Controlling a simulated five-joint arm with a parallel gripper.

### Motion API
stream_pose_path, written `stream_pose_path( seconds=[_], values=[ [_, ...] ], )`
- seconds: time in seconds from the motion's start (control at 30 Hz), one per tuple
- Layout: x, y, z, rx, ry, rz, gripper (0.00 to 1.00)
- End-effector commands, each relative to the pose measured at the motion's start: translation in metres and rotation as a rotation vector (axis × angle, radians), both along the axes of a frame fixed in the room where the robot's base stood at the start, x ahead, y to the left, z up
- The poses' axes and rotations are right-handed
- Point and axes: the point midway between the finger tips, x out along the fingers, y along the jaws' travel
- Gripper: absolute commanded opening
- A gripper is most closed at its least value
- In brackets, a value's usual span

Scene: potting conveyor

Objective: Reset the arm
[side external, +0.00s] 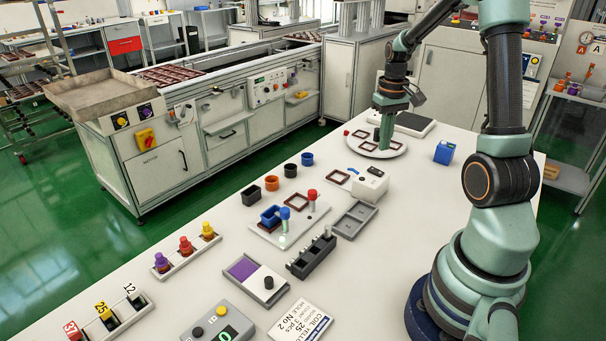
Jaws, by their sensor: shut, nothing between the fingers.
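My gripper (385,138) points straight down over the round white plate (396,151) at the far end of the white table. Its fingers are together, with nothing seen between them. The fingertips are at or just above the plate; I cannot tell if they touch it. Brown square frames (363,134) lie on the plate around the fingers. My arm reaches from its base at the lower right up and over to the plate.
A blue box (444,152) stands right of the plate. A white box (370,183), a grey tray (354,220), a black rack (311,255) and a white board (289,222) with blue and red pieces lie nearer. Bare table (400,225) lies between them and my base.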

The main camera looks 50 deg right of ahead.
Motion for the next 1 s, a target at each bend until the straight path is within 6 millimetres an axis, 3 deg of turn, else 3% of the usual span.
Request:
stream_pose_path(
  seconds=[0.17, 0.27, 0.37, 0.6, 0.8, 1.0],
  values=[
    [0.002, 0.003, 0.003, -0.004, -0.005, 0.006, 0.00],
    [0.008, 0.016, 0.014, -0.021, -0.025, 0.034, 0.00],
    [0.019, 0.043, 0.033, -0.049, -0.063, 0.084, 0.00],
    [0.028, 0.130, 0.080, -0.111, -0.193, 0.238, 0.00],
    [0.017, 0.198, 0.105, -0.137, -0.315, 0.363, 0.00],
    [-0.001, 0.247, 0.117, -0.137, -0.426, 0.464, 0.00]
  ],
)
